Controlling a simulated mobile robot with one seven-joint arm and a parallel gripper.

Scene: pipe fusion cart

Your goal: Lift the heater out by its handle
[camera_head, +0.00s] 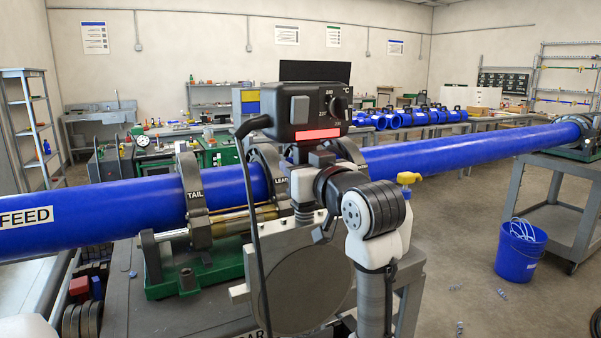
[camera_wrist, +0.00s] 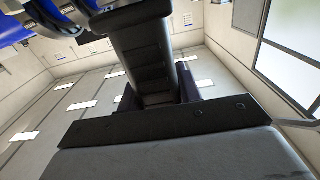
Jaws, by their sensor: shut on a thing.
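The heater has a black control box (camera_head: 308,112) with a dial and a red display, in the upper middle of the head view. Its round grey plate (camera_head: 283,285) hangs below, in front of the clamps and rods. My gripper (camera_head: 311,172) is just under the box, partly hidden by my wrist. In the wrist view, the dark ribbed handle (camera_wrist: 143,50) runs down between the fingers of my gripper (camera_wrist: 157,92), which is shut on it. The handle is mostly hidden in the head view. I cannot tell whether the plate touches the cart.
A blue pipe (camera_head: 110,212) marked FEED lies in the left clamp (camera_head: 191,195). Another blue pipe (camera_head: 470,150) runs right to a stand (camera_head: 562,205). A black cable (camera_head: 252,220) hangs from the box. A blue bucket (camera_head: 521,252) stands on the floor at right.

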